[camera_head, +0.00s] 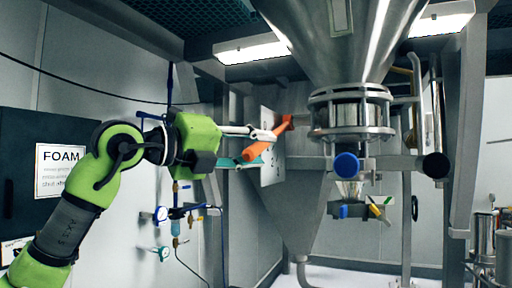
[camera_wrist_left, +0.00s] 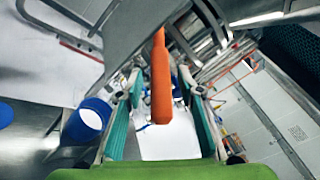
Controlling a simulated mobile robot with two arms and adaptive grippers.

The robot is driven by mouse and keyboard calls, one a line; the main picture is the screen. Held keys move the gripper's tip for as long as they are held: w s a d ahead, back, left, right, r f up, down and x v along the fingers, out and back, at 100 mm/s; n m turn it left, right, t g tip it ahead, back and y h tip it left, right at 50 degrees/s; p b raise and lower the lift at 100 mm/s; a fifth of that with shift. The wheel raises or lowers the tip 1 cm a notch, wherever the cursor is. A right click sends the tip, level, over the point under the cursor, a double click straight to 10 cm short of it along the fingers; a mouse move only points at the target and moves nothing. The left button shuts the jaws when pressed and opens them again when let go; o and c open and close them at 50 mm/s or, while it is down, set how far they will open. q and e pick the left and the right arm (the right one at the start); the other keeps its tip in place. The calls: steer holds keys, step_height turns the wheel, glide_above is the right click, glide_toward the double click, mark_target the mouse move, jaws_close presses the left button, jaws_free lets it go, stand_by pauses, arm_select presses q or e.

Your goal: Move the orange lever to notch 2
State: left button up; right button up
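The orange lever (camera_head: 267,139) slants down to the left in front of a pale plate (camera_head: 271,170) with dark marks too small to read. In the left wrist view the lever (camera_wrist_left: 160,80) hangs down the middle, its rounded end nearest the camera. My left gripper (camera_head: 262,147) is at the lever. Its two teal-padded fingers (camera_wrist_left: 160,118) are spread, one on each side of the lever, with a visible gap on both sides. The fingers partly cover the plate, and I cannot tell which notch the lever is at. My right gripper is not in view.
A large steel hopper (camera_head: 345,40) hangs right of the lever, with a blue round cap (camera_head: 346,165) below its flange. Gauges and a blue valve line (camera_head: 176,215) are on the wall below my left gripper. Steel posts stand at the right.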

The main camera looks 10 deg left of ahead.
arm_select(q)
jaws_close()
steer(key=shift+w+d+f+m+t+h+b, duration=0.15)
steer(key=shift+w+f+m+t+h+b, duration=0.2)
steer(key=shift+f+b, duration=0.85)
steer(key=shift+w+d+f+m+t+h+b, duration=0.1)
steer(key=shift+w+f+t+h+b, duration=0.3)
steer(key=shift+b, duration=1.3)
steer(key=shift+w+d+f+m+t+h+b, duration=0.2)
steer(key=shift+w+f+b, duration=0.35)
steer(key=shift+f+b, duration=0.75)
steer(key=shift+r, duration=0.25)
jaws_free()
steer(key=shift+s+a, duration=0.1)
glide_toward(261, 175)
steer(key=s+d+r, duration=0.1)
steer(key=s+d, duration=0.1)
steer(key=shift+s+f, duration=0.1)
steer(key=shift+s, duration=0.2)
